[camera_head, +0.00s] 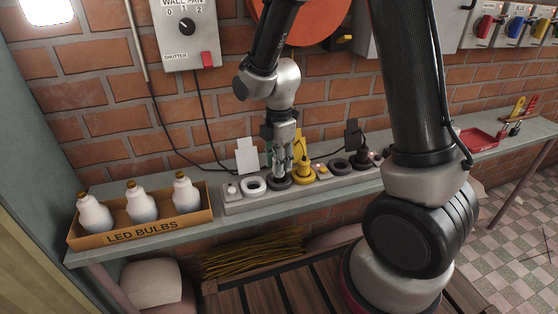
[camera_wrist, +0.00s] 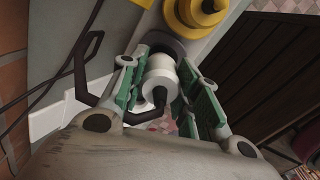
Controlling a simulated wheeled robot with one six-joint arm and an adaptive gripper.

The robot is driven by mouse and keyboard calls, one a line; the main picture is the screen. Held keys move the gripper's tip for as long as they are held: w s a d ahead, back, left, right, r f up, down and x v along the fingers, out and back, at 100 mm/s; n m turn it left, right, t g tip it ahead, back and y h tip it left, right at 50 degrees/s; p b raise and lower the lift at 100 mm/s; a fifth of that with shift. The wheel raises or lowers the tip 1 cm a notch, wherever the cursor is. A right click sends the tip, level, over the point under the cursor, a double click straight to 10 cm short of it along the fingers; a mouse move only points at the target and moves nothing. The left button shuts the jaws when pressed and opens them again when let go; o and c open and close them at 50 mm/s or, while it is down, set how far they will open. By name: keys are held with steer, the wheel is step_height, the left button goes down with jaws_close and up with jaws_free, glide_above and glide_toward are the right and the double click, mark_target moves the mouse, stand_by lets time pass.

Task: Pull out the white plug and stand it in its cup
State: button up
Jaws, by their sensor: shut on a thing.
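The white plug (camera_wrist: 161,72) is between the green-padded fingers of my gripper (camera_wrist: 157,88) in the wrist view, with a dark cord looping from its near end. My gripper (camera_head: 283,164) is shut on it. In the head view the fingers point down over a dark ring (camera_head: 279,183) on the grey strip, and the plug is mostly hidden there. The dark ring (camera_wrist: 168,43) shows just beyond the plug; I cannot tell if they touch. A white ring-shaped cup (camera_head: 254,187) stands just left of the gripper and looks empty.
A yellow plug (camera_head: 304,171) stands close right of my gripper. Further right are another dark ring (camera_head: 341,165) and a black plug (camera_head: 361,158). A white card (camera_head: 247,156) stands behind the strip. A box of LED bulbs (camera_head: 143,232) is at left.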

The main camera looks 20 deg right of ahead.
steer(key=shift+f, duration=1.45)
stand_by(0.3)
steer(key=o, duration=1.1)
steer(key=shift+r, duration=0.1)
step_height(320, 180, up, 12)
steer(key=shift+f, duration=0.1)
steer(key=shift+s+m, duration=0.1)
steer(key=shift+m, duration=0.9)
steer(key=s+d+r+m+t, duration=0.2)
steer(key=s+d+r+m, duration=0.4)
steer(key=s+m, duration=0.3)
steer(key=s+d+r+m+t, duration=0.2)
steer(key=s+d+r+m, duration=0.5)
steer(key=s+d+m, duration=0.2)
steer(key=shift+s+m, duration=0.4)
steer(key=shift+m, duration=0.1)
